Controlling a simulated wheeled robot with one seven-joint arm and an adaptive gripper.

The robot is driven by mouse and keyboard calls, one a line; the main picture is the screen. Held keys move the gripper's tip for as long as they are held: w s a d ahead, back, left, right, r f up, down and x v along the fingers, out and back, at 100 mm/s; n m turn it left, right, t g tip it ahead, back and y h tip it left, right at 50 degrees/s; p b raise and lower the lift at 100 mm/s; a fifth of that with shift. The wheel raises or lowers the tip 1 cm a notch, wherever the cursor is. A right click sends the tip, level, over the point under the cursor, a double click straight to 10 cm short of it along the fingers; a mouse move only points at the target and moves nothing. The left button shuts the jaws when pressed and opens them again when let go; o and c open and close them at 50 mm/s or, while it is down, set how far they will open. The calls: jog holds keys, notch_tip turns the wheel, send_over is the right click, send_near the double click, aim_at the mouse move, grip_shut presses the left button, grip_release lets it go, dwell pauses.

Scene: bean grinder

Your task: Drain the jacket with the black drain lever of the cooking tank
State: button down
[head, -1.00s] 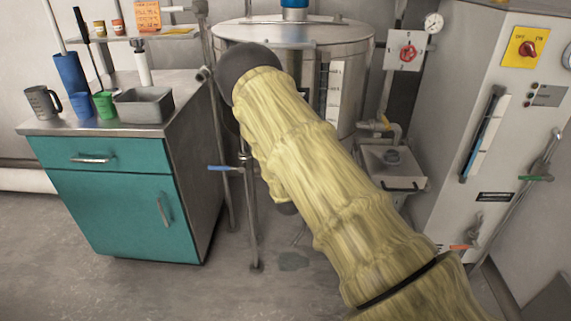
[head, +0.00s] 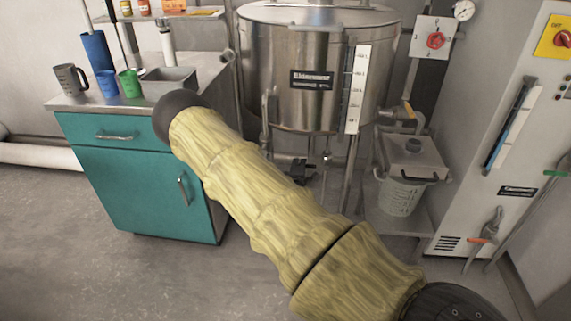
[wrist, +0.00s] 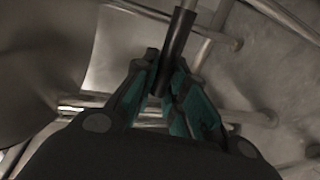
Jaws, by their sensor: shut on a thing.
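The cooking tank (head: 280,100) is a round steel vessel on legs at the top middle of the head view. In the wrist view, my gripper (wrist: 165,72) has its teal-lined fingers closed on the lower end of a black lever sleeve (wrist: 176,45). A bare metal rod continues upward from the sleeve. Curved steel, apparently the tank (wrist: 40,65), fills the left of that view. In the head view my yellow-sleeved arm crosses in front, and I cannot make out my gripper clearly. Dark fittings (head: 300,171) show under the tank.
A teal cabinet (head: 135,190) with cups and a metal pan stands left. A white perforated bucket (head: 402,195) sits under a steel box (head: 412,160) right of the tank. A grey control cabinet (head: 500,130) stands far right. Tank legs and pipes crowd the wrist view.

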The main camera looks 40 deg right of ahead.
jog(key=shift+s+a+f, duration=0.1)
jog(key=shift+s+f, duration=0.05)
jog(key=shift+f, duration=0.05)
jog(key=c, duration=1.7)
grip_release()
jog(key=shift+o, duration=1.3)
jog(key=shift+r, duration=0.1)
jog(key=v, duration=1.2)
